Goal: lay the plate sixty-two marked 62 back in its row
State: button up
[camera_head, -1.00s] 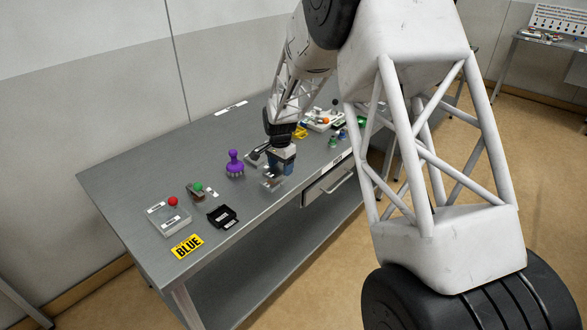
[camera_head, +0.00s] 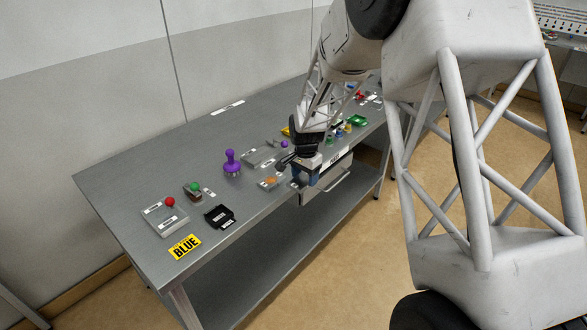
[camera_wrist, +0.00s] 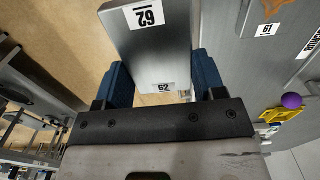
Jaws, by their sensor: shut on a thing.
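The plate sixty-two (camera_wrist: 155,55) is a flat grey metal plate with white labels marked 62, seen in the wrist view. The blue fingers of my gripper (camera_wrist: 163,84) are shut on it, one on each side. In the head view my gripper (camera_head: 308,180) is at the table's front edge, above the drawer. The held plate is mostly hidden there. A plate marked 61 (camera_wrist: 267,30) with an orange piece on it lies beside my gripper; it also shows in the head view (camera_head: 270,182). I cannot tell whether the held plate touches the table.
The table's far left is bare.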

jog(key=shift+w, duration=0.15)
jog(key=w, duration=0.5)
jog(key=w+a+f, duration=0.1)
jog(key=w, duration=0.9)
jog(key=shift+w+a+f, duration=0.25)
jog(key=shift+w+a, duration=0.05)
jog(key=shift+w, duration=0.05)
jog(key=shift+f, duration=1.75)
jog(key=shift+f, duration=0.1)
jog(key=o, duration=1.1)
notch_tip(320, 180, up, 12)
jog(key=shift+r, duration=0.1)
